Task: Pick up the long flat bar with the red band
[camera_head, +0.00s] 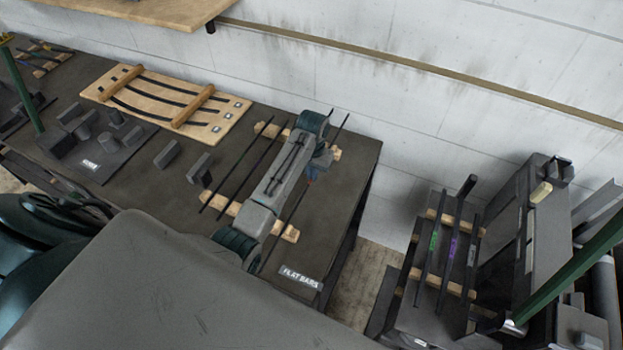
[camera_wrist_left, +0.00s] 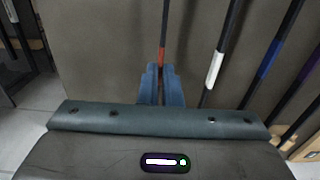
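The long flat bar with the red band (camera_wrist_left: 162,54) is thin and dark. In the left wrist view it runs up from between my blue left fingertips (camera_wrist_left: 161,72), with the red band right at the tips. The fingers are close together, one on each side of it, and appear shut on it. In the head view, my left gripper (camera_head: 316,168) reaches down over this bar (camera_head: 342,124), which lies across wooden rests (camera_head: 290,232) on the dark table. My arm hides part of the bar and its neighbours. My right gripper is not in view.
Neighbouring bars with a white band (camera_wrist_left: 214,70) and a blue band (camera_wrist_left: 270,62) lie close beside it. A "FLAT BARS" label (camera_head: 300,277) is at the table's front edge. A wooden board with curved strips (camera_head: 165,103) lies left. A rack with banded bars (camera_head: 446,245) stands right.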

